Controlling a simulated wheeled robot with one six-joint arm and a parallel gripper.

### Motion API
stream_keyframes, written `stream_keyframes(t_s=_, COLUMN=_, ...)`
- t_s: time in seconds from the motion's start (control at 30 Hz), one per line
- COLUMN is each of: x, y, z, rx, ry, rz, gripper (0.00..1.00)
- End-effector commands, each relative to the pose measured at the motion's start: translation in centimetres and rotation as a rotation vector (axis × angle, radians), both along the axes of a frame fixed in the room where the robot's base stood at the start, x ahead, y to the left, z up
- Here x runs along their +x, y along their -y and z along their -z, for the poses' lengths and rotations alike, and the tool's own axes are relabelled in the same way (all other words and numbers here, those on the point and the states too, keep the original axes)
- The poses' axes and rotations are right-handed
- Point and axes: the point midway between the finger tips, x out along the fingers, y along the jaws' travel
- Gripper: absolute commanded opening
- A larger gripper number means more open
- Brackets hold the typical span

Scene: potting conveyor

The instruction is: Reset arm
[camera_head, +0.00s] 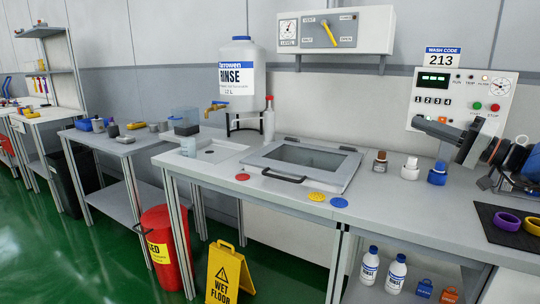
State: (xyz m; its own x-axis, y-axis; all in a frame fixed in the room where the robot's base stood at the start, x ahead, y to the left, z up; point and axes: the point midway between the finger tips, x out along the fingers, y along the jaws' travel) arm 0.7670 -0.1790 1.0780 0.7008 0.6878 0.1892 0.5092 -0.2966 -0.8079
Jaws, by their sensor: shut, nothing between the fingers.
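My arm reaches in from the right edge, above the right end of the grey bench (295,190). My gripper (424,126) points left and hangs in the air in front of the white control panel (455,83) marked 213. It is shut with nothing held. It is above and apart from the small bottles on the bench: one brown-topped (380,163), one white (410,169) and one blue (437,174). The fingertips are small and dark in this view.
A hinged glass-lidded basin (347,180) is set in the bench. A rinse tank (238,80) and a valve box (375,27) are behind. A dark mat (488,233) with purple and yellow rings lies right. A wet floor sign (222,275) and red bin (165,250) stand in front.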

Motion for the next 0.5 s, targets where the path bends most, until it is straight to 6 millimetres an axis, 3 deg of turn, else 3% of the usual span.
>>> stream_keyframes(t_s=0.27, x=-1.1, y=-4.0, z=2.3, rx=-0.049, ry=-0.106, rz=-0.059, gripper=0.0)
stream_keyframes(t_s=0.5, x=-3.1, y=-8.6, z=5.7, rx=-0.128, ry=-0.247, rz=-0.125, gripper=0.0)
